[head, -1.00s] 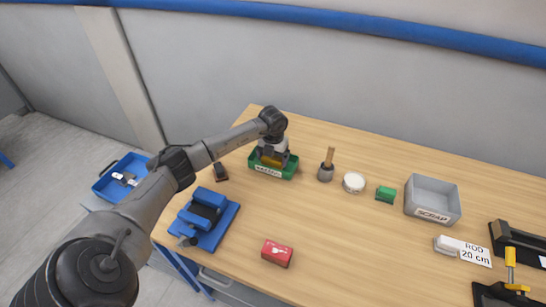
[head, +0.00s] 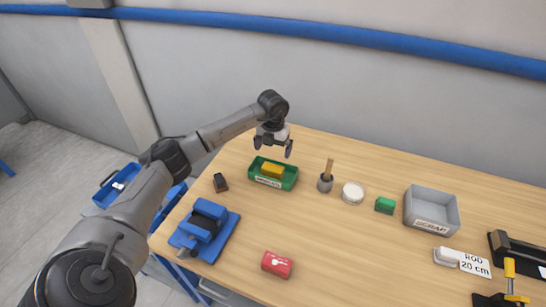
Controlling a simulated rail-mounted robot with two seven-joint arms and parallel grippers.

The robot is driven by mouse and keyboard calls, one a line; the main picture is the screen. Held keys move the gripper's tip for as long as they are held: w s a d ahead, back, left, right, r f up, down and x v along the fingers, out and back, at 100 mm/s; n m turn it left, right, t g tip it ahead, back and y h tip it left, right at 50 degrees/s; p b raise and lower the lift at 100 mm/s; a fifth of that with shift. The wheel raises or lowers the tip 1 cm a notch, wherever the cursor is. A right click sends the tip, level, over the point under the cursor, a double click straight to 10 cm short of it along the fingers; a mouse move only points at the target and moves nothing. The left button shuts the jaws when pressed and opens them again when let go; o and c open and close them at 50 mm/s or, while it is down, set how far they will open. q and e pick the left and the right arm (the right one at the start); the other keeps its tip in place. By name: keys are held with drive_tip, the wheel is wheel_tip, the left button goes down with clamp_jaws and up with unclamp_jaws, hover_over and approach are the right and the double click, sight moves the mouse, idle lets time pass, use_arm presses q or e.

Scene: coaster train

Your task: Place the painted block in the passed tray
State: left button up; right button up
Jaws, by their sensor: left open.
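A yellow block (head: 272,170), which looks like the painted block, lies inside the green tray (head: 289,183) at the back left of the bench. The tray has a white label on its front whose word is too small to read surely. My left gripper (head: 273,150) is open and empty above the tray, apart from the block. My right gripper is not in view.
A blue vise (head: 205,228), a dark brush-like block (head: 220,183) and a red block (head: 277,264) are nearer the front. Right of the tray stand a brush in a pot (head: 325,182), a white round tin (head: 353,193), a green block (head: 385,205) and a grey SCRAP bin (head: 447,211).

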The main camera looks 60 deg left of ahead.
use_arm(q)
wheel_tip(320, 180, up, 3)
drive_tip(key=shift+f, duration=0.2)
idle(0.5)
